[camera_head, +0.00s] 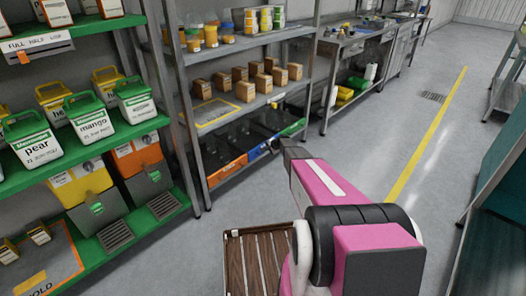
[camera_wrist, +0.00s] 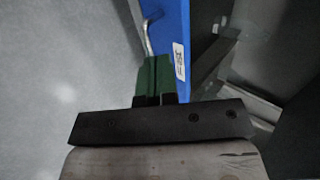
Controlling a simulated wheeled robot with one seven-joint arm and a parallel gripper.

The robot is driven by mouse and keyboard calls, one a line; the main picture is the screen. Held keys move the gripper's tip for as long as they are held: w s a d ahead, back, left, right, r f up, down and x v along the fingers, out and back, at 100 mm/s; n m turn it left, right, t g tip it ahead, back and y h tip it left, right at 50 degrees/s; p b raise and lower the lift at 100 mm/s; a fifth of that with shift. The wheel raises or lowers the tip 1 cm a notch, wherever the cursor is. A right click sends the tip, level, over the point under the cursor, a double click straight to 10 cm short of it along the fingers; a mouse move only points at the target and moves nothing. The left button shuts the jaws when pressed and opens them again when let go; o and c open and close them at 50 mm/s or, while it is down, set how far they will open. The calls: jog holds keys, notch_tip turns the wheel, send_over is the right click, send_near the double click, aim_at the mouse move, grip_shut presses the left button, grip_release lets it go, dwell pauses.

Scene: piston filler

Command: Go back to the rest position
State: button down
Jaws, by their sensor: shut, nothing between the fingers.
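My gripper (camera_head: 274,142) is at the end of my outstretched pink and dark arm, in front of the lower level of the metal shelf rack. In the wrist view my gripper (camera_wrist: 157,68) has its green fingers together, with nothing visible between them. Just beyond the fingers is a blue bin front (camera_wrist: 178,35) with a small white label. A bent metal handle (camera_wrist: 149,35) stands beside it. I cannot tell whether the fingers touch the blue front.
The metal rack (camera_head: 245,112) holds brown boxes and jars. A green-shelved rack (camera_head: 100,150) with labelled tubs stands left. A slatted wooden surface (camera_head: 255,262) lies low beside my arm. A workbench (camera_head: 355,42) stands behind. Open floor with a yellow line (camera_head: 425,135) lies right.

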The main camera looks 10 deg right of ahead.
jog(key=s+a+r+n+g+h, duration=0.1)
jog(key=s+r, duration=0.7)
jog(key=s, duration=0.9)
jog(key=s+a+r+n+g+h, duration=0.2)
jog(key=s+r+n, duration=0.4)
jog(key=s, duration=1.2)
jog(key=s+a+r+n+g+h, duration=0.1)
jog(key=s+r+n+g+h, duration=0.1)
jog(key=s+r, duration=1)
jog(key=s+n+g, duration=0.1)
jog(key=s+g, duration=0.1)
jog(key=s, duration=0.4)
jog(key=shift+a+h, duration=0.4)
